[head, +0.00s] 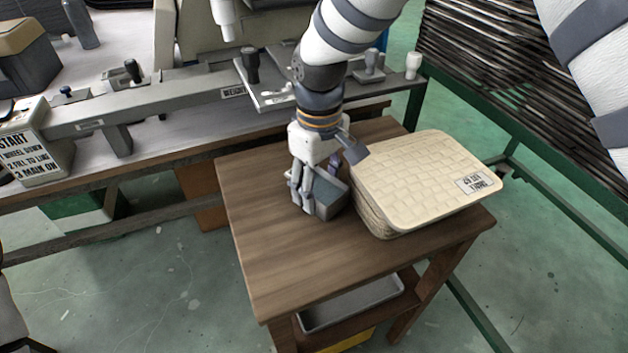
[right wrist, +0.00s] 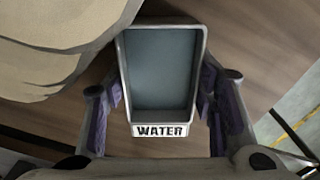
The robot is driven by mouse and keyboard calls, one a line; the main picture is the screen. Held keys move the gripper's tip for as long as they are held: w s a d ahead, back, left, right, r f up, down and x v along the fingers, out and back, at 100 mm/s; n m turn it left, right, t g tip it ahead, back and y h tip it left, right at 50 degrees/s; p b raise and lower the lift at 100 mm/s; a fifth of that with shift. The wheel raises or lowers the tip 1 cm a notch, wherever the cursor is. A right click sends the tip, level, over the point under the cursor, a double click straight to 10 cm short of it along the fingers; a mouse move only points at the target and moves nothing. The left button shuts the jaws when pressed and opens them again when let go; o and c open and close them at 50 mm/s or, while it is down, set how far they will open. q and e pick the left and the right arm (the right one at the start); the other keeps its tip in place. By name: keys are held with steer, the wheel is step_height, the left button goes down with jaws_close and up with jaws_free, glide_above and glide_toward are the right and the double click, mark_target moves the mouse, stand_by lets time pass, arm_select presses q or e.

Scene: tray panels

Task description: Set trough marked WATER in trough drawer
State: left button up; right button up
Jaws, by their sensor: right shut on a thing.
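The trough marked WATER (right wrist: 160,75) is a small grey open box with a blue-grey inside; its label faces my gripper in the right wrist view. My right gripper (right wrist: 160,98) is shut on it, with a purple-padded finger on each long side. In the head view the trough (head: 331,204) is at the wooden side table, left of the woven basket, partly hidden by my right gripper (head: 312,196). I cannot tell whether it touches the tabletop. I cannot make out a trough drawer for certain. My left gripper is not in view.
A lidded woven basket (head: 425,178) stands close right of the trough on the side table (head: 275,250). A grey tray (head: 352,304) sits on the lower shelf. Behind, a long grey machine (head: 175,97) runs along the bench. The table's front left is clear.

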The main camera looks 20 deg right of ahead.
steer(key=shift+r, duration=0.25)
steer(key=shift+f, duration=0.25)
steer(key=o, duration=1.3)
